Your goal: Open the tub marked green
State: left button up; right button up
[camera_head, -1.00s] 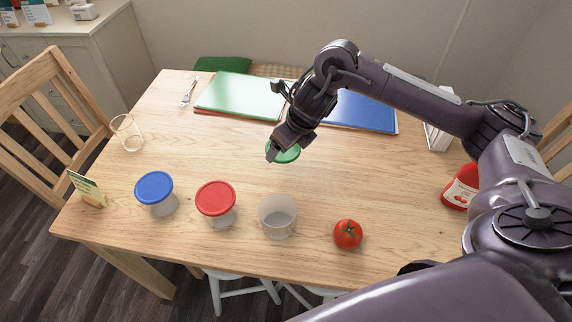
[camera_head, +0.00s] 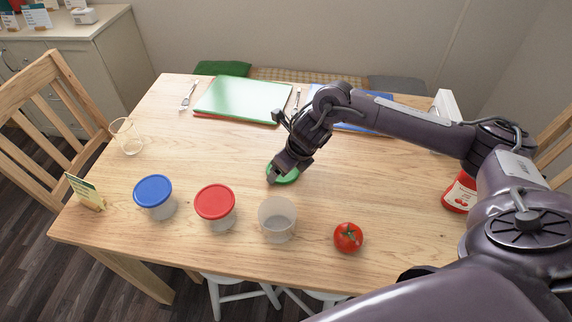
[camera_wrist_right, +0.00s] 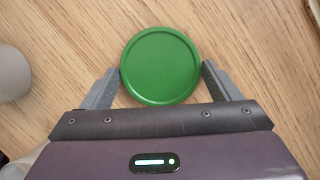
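The green lid (camera_head: 287,175) is off its tub and at or just above the middle of the table. It lies between the fingers of my right gripper (camera_head: 281,177), which meet its rim at both sides. The wrist view shows the whole round lid (camera_wrist_right: 160,66) flat between the fingertips (camera_wrist_right: 160,68). An open, lidless clear tub (camera_head: 278,220) stands upright at the front of the table, nearer than the lid. I cannot tell whether the lid touches the wood. My left gripper is out of view.
A blue-lidded tub (camera_head: 154,193) and a red-lidded tub (camera_head: 215,206) stand left of the open tub. A tomato (camera_head: 348,237) sits to its right. A glass (camera_head: 127,136), a small card (camera_head: 86,191), a green board (camera_head: 243,98) and a red bottle (camera_head: 460,192) are farther out.

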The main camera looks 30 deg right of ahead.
jog(key=o, duration=0.3)
jog(key=shift+r, duration=0.3)
jog(key=v, duration=1.1)
jog(key=shift+s+r+p, duration=0.2)
jog(key=shift+r+p, duration=0.15)
jog(key=shift+p, duration=0.1)
